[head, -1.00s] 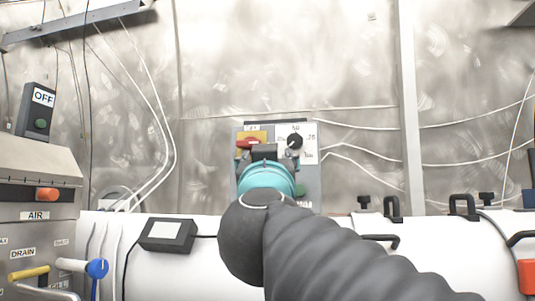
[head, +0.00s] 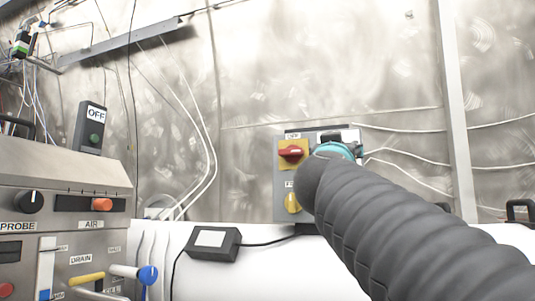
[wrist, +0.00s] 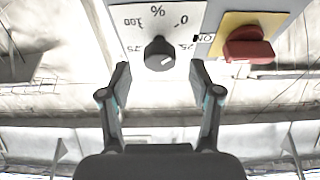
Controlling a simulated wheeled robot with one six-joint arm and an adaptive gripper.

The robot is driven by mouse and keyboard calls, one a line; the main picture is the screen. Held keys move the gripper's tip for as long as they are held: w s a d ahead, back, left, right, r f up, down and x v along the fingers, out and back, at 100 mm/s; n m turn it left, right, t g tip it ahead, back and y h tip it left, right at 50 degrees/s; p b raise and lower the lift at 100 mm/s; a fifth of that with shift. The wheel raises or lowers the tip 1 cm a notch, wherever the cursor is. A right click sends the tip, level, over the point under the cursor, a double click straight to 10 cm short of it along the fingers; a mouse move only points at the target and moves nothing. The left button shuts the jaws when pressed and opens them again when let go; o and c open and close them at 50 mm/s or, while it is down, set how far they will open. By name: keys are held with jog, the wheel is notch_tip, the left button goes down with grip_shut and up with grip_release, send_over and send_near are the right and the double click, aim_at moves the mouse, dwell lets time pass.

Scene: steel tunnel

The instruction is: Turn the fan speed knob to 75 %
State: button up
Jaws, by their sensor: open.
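The fan speed knob (wrist: 160,54) is a dark round knob on a white dial plate with percent marks, upside down in the wrist view.
A red switch on a yellow plate (head: 291,153) sits beside the dial, with a yellow knob (head: 293,203) below it. A console (head: 60,190) stands at left. A small black box (head: 213,243) lies on the white surface (head: 260,275).

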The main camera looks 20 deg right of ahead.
jog(key=shift+x, duration=1.75)
jog(key=c, duration=1.1)
